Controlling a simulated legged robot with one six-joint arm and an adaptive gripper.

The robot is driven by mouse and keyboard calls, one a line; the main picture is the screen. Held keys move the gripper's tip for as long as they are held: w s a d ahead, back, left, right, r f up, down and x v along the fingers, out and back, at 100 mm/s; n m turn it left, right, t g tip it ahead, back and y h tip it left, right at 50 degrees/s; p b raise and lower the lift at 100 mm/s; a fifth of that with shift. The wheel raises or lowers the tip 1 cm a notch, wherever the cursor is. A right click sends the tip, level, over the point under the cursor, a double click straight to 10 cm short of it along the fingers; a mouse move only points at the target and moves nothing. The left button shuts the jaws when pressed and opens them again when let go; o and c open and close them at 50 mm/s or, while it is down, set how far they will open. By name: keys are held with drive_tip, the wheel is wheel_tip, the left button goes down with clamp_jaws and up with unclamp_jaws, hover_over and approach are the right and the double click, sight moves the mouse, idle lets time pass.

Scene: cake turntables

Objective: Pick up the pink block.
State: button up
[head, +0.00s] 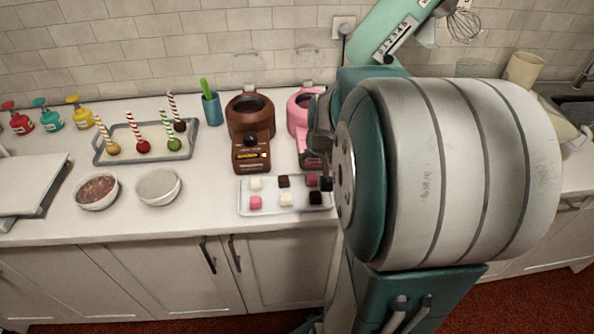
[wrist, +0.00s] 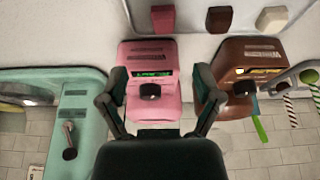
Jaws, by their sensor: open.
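A bright pink block (head: 256,202) sits at the front left of a pale tray (head: 272,209) on the counter. A darker pink-red block (head: 311,180) is in the back row of the same tray; a block of that colour also shows at the top of the wrist view (wrist: 163,18). My gripper (wrist: 160,92) is open, with its two fingers apart and no block between them. In the wrist view its fingers are in front of a pink machine (wrist: 150,58). In the head view my arm hides most of the gripper. The bright pink block is not in the wrist view.
Cream (head: 286,199) and dark brown (head: 284,181) blocks share the tray. A brown machine (head: 250,125) stands behind it, beside the pink one. Bowls (head: 158,187) and a tray of striped-stick treats (head: 186,152) are to the left. Counter between bowls and block tray is clear.

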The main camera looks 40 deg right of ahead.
sight(310, 181)
drive_tip(key=x, duration=0.3)
drive_tip(key=shift+s+d+r, duration=0.1)
drive_tip(key=shift+d, duration=0.1)
drive_tip(key=shift+a+f, duration=0.4)
drive_tip(key=shift+f, duration=0.1)
drive_tip(key=x, duration=0.4)
drive_tip(key=shift+a+f, duration=0.2)
drive_tip(key=shift+a, duration=0.1)
drive_tip(key=shift+d+f, duration=0.2)
drive_tip(key=shift+d, duration=0.35)
drive_tip(key=shift+a, duration=0.3)
drive_tip(key=c, duration=0.9)
drive_tip(key=shift+a, duration=0.2)
drive_tip(key=shift+c, duration=0.5)
